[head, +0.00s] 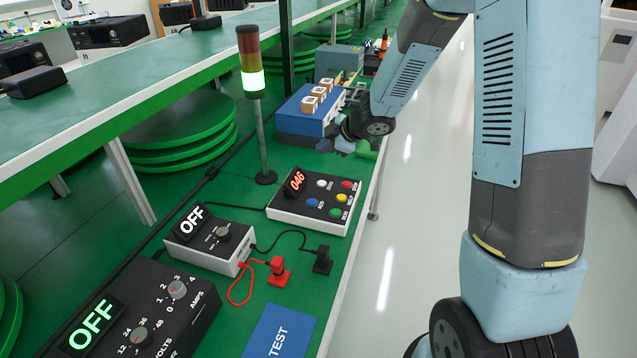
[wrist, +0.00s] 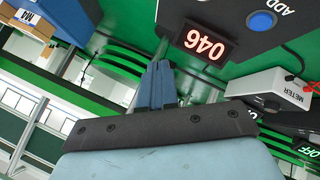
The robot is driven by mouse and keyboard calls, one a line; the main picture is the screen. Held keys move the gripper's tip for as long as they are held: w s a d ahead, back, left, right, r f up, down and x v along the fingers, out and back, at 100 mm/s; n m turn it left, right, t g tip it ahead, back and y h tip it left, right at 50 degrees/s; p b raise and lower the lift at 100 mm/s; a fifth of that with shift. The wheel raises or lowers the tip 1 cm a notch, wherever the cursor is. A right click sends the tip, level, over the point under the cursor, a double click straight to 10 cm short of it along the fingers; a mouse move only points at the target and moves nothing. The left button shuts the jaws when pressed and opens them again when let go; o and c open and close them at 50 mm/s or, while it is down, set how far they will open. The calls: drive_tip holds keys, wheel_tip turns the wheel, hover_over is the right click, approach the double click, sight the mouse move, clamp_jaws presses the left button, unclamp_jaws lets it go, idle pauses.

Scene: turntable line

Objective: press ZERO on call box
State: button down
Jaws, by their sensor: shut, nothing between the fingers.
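The call box (head: 285,217) is a low white box with a dark top, on the green bench. Its red display (head: 294,181) reads 046. White (head: 321,184), red (head: 346,184), blue (head: 312,202), yellow (head: 341,198) and green (head: 335,213) buttons show; their labels are too small to read in the head view. In the wrist view, the display (wrist: 206,45) and the blue button (wrist: 262,21), labelled ADD, show; the other buttons are out of frame. My gripper (head: 341,147) is shut and empty, apart from the call box, beyond its far right corner. Its blue fingers (wrist: 158,74) show together.
A meter (head: 215,243) reading OFF, a power supply (head: 150,310) and plugs stand nearer.

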sight(324, 184)
drive_tip(key=shift+f, duration=4.45)
drive_tip(key=shift+f, duration=0.1)
drive_tip(key=shift+s+f, duration=0.2)
drive_tip(key=shift+f, duration=0.4)
drive_tip(key=shift+r, duration=0.8)
drive_tip(key=shift+r, duration=0.1)
